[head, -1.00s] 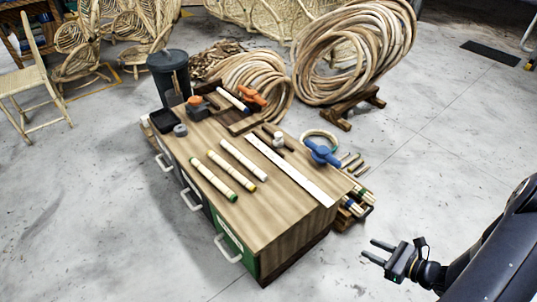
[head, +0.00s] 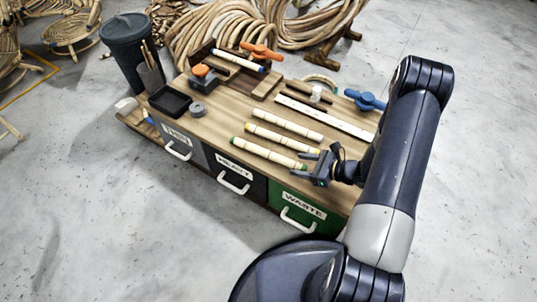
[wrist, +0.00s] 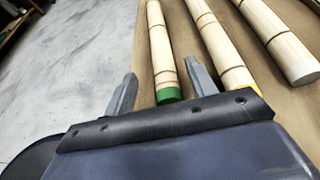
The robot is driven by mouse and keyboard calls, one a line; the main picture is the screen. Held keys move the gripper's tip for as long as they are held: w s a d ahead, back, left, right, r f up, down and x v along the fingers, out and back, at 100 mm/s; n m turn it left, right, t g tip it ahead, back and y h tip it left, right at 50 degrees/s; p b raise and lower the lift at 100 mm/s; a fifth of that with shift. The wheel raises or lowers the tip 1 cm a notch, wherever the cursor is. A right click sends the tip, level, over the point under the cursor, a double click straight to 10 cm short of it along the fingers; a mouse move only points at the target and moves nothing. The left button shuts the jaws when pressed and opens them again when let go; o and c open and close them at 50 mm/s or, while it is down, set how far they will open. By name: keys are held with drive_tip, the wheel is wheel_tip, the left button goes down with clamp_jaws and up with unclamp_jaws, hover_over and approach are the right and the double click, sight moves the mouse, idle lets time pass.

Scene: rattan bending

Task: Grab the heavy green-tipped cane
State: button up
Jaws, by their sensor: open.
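The green-tipped cane (head: 268,153) lies on the wooden bench top nearest the drawer side, pale with dark rings. In the wrist view its green end (wrist: 168,96) shows between the two fingers, with the cane (wrist: 160,50) running away from me. My gripper (head: 299,167) is open at this cane's right end, one finger on each side. In the wrist view the right finger (wrist: 203,80) is in the gap beside the yellow-tipped cane (wrist: 222,50), close to it. I cannot tell whether the fingers touch anything.
The yellow-tipped cane (head: 283,138) and a plain pale cane (head: 288,125) lie parallel behind. A white strip (head: 325,116) and blue clamp (head: 365,101) lie farther back. Drawers on the front read THIN, HEAVY (head: 233,172) and WASTE (head: 303,207). A black tray (head: 170,100) stands left.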

sight(294, 162)
drive_tip(key=b+x, duration=0.1)
drive_tip(key=x, duration=0.3)
drive_tip(key=shift+w+a, duration=0.2)
drive_tip(key=shift+w, duration=0.15)
drive_tip(key=c, duration=1.1)
